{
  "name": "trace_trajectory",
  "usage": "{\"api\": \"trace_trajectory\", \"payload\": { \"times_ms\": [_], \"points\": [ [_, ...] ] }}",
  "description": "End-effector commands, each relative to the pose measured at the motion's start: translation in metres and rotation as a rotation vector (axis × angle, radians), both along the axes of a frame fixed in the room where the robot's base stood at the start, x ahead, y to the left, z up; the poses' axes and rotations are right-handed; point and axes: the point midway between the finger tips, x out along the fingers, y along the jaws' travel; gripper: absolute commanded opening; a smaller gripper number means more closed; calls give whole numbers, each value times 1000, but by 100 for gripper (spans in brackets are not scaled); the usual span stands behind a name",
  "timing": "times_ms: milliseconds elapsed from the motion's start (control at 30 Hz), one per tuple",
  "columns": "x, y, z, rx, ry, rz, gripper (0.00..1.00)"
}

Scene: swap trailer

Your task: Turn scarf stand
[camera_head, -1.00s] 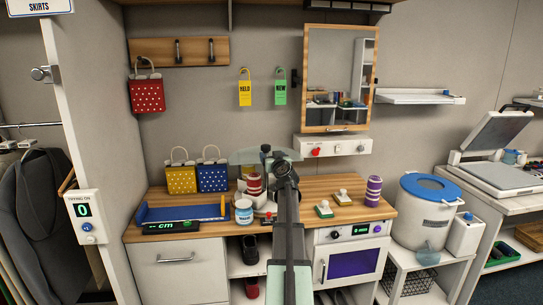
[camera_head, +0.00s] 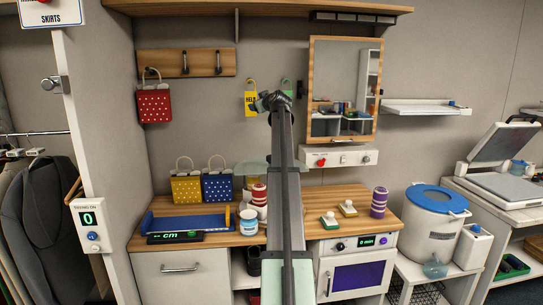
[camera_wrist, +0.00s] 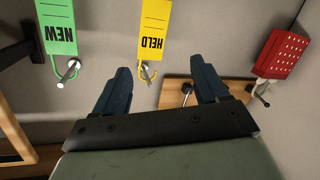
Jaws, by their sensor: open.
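I cannot clearly make out a scarf stand. A pale see-through disc (camera_head: 247,167) stands over the counter, its middle hidden behind my arm. A red-and-white striped roll (camera_head: 259,194) is under its left side. My gripper (camera_head: 272,101) is raised in front of the back wall, near the yellow HELD tag (camera_head: 250,101) and the green NEW tag (camera_head: 286,88), which it partly covers. In the wrist view my gripper (camera_wrist: 166,80) is open and empty, its fingers pointing at the wall below the HELD tag (camera_wrist: 152,32).
A hook board (camera_head: 187,63) carries a red dotted bag (camera_head: 154,105). Yellow (camera_head: 186,189) and blue (camera_head: 217,186) dotted bags, a jar (camera_head: 248,223) and a purple striped roll (camera_head: 379,203) stand on the counter (camera_head: 335,196). A framed mirror (camera_head: 342,88) is right of my arm.

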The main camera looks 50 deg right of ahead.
Motion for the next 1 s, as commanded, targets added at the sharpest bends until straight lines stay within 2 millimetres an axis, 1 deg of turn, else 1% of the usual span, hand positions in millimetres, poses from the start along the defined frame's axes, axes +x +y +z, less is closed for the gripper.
{"api": "trace_trajectory", "payload": {
  "times_ms": [33,100,167,233,300,367,400,500,600,700,867,1000],
  "points": [
    [8,-11,5,26,62,5,73],
    [10,-18,1,81,160,2,73],
    [8,-25,-7,142,249,-11,73],
    [3,-31,-24,231,353,-40,73],
    [-9,-34,-42,326,449,-84,73],
    [-22,-32,-56,412,523,-129,73],
    [-31,-29,-64,467,566,-163,73],
    [-53,-19,-81,598,646,-244,73],
    [-67,-8,-91,708,687,-306,73],
    [-73,0,-95,788,693,-345,73],
    [-73,0,-98,825,670,-376,73],
    [-69,-3,-110,827,668,-377,73]
  ]
}}
